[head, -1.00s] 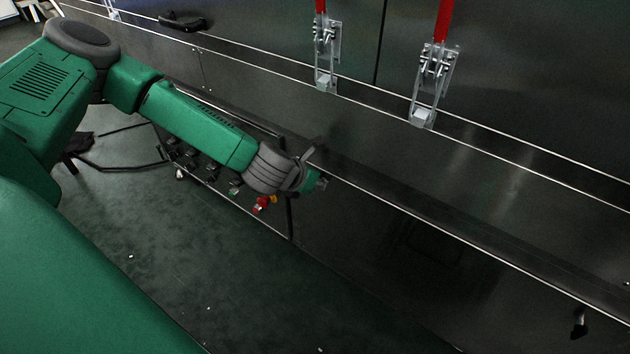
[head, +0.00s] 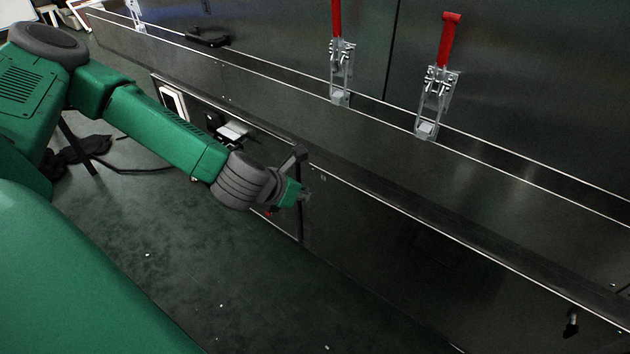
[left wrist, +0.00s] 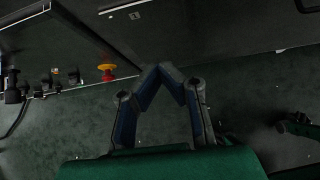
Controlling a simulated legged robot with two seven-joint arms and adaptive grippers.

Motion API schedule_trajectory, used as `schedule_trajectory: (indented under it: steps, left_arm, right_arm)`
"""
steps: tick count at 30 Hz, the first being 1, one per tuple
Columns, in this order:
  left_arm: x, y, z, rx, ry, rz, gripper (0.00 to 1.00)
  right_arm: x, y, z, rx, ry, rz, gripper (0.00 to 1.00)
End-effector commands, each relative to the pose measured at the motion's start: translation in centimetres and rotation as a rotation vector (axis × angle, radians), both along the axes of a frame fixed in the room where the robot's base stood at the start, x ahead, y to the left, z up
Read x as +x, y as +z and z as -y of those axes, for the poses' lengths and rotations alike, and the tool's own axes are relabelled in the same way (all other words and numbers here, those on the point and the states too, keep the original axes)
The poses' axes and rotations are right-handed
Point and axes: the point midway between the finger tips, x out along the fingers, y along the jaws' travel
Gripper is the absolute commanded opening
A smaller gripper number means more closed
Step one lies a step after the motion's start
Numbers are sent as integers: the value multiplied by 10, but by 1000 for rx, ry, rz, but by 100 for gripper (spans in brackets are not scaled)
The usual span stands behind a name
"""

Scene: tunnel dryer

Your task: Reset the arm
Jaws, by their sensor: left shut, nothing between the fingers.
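My left arm, green with grey joints, reaches in from the left in the head view. Its gripper (head: 304,196) is small there, beside the front of the dark metal dryer (head: 390,215). In the left wrist view the gripper (left wrist: 160,70) has its two fingers meeting at the tips in a peak, with nothing between them. Below the fingers lies the dark green floor (left wrist: 245,110). My right gripper does not show in the head view.
Two toggle clamps with red handles (head: 337,18) (head: 449,40) stand on the dryer's front. A black handle (head: 208,37) is at the upper left. A red and yellow knob (left wrist: 107,72) sits beside black connectors. The floor at lower middle is free.

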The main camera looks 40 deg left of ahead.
Motion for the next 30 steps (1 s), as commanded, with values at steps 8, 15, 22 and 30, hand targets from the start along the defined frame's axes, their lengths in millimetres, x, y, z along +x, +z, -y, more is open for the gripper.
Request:
schedule_trajectory:
  steps: [8,15,22,30]
  left_arm:
    - [-4,0,0,2,-12,-4,0]
    - [-43,-11,68,243,-486,-62,0]
    - [-136,-29,122,677,-1354,-86,0]
    - [-223,-25,91,1096,-2340,-13,0]
  right_arm:
    - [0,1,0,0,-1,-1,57]
    - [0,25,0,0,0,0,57]
    - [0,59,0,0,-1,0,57]
    - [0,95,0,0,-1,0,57]
